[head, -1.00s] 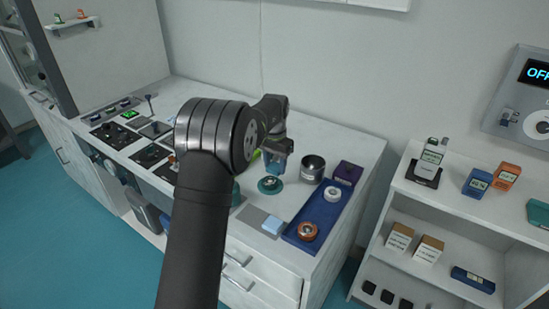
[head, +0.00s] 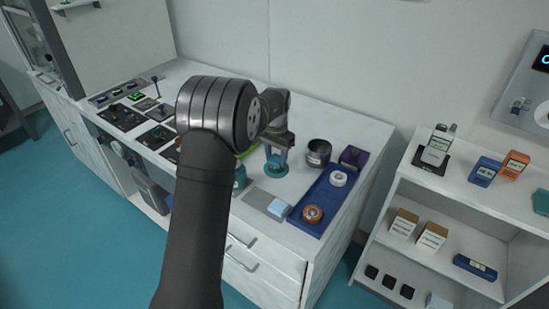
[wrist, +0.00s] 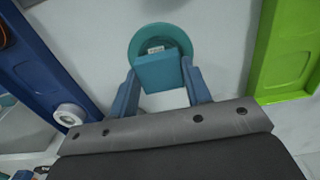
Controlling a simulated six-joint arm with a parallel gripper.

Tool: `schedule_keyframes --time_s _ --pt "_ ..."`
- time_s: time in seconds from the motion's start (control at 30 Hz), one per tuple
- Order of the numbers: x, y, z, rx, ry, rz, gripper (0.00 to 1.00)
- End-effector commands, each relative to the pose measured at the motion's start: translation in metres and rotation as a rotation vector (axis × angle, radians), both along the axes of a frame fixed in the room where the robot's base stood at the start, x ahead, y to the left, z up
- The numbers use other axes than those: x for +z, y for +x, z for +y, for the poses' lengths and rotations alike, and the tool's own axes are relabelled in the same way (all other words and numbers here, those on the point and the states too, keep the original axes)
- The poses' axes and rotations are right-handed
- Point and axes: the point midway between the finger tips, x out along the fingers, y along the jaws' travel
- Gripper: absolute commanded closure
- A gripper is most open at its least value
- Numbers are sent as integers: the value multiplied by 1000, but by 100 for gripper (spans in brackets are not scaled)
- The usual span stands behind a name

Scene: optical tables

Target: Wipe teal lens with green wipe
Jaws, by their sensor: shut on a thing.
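The teal lens (head: 277,171) is a round piece on the white worktop, right of centre; it also shows in the wrist view as a teal ring (wrist: 161,42) with a small pale label. My gripper (head: 277,155) is directly over it, pointing down. In the wrist view its two blue fingers (wrist: 163,88) are shut on a small teal-green block, which looks like the green wipe (wrist: 160,72). The block overlaps the near part of the lens. I cannot tell whether it touches the lens.
A blue tray (head: 318,207) to the right holds a white ring (head: 338,179) and a copper-coloured ring (head: 313,214). A dark cup (head: 319,152) and a purple box (head: 354,157) stand behind. A pale blue wipe (head: 278,207) lies in front. A green tray edge (wrist: 287,45) is close by.

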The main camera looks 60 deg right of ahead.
Motion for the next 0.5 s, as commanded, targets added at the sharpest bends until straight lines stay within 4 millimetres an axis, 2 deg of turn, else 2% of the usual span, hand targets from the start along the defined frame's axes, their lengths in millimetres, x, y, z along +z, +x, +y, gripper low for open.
schedule_keyframes --time_s 0.23,0.5 --pt "-4 -6 -23 0 1 0 77" --pt "24 -5 -21 0 0 0 77"
